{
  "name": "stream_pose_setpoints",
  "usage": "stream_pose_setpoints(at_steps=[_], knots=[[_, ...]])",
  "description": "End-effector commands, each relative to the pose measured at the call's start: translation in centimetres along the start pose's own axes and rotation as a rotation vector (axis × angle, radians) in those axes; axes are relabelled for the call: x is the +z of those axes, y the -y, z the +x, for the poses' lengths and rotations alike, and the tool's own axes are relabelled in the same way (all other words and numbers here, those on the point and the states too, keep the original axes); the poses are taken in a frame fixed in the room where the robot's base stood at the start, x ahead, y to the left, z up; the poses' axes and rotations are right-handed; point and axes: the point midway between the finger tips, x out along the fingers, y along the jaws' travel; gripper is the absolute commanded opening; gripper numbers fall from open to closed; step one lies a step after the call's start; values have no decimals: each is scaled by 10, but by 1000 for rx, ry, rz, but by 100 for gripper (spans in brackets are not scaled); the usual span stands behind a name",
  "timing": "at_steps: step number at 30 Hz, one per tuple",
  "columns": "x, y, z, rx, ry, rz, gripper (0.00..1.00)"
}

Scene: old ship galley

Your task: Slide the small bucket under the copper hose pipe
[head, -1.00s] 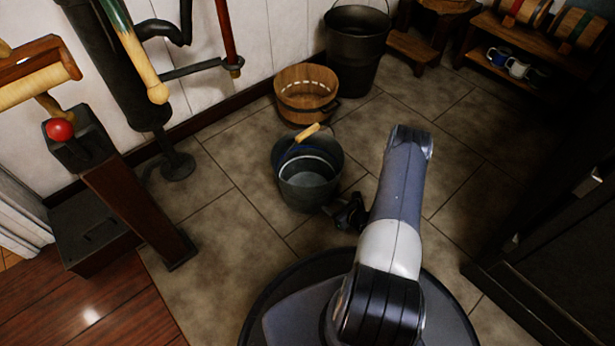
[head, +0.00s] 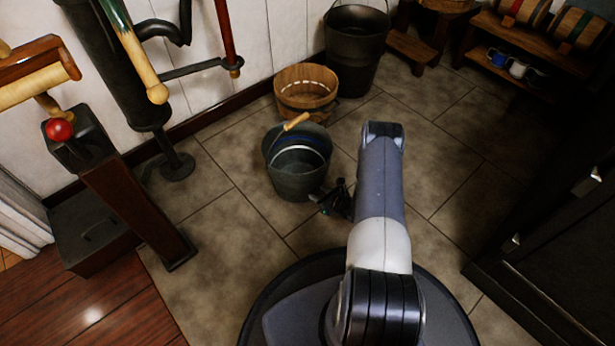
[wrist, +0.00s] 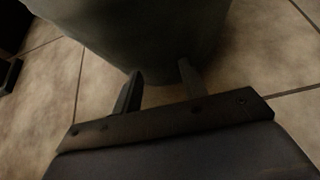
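The small bucket (head: 290,182) is grey metal with a wooden grip on its wire handle. It stands on the tiled floor in the middle of the head view, looking roughly upright. In the wrist view its dark side (wrist: 150,35) fills the top. A reddish copper-coloured pipe (head: 226,32) hangs by the wall, upper left of the bucket.
A wooden tub (head: 306,105) stands just behind the bucket, with a tall dark bucket (head: 355,55) beyond it. A black pump base (head: 176,166) and a slanted wooden post (head: 138,212) stand at the left. Tiles between bucket and pump are clear. A dark cabinet (head: 565,240) is at the right.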

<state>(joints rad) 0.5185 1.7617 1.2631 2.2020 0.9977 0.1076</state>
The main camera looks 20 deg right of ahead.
Motion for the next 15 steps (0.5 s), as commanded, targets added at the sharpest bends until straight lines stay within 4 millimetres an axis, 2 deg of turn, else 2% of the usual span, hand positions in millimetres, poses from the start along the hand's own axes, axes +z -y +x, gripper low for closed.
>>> stream_pose_setpoints(at_steps=[6, 15], knots=[[8, 0, 10, 0, 6, -3, 40], [8, 0, 10, 0, 6, -3, 40]])
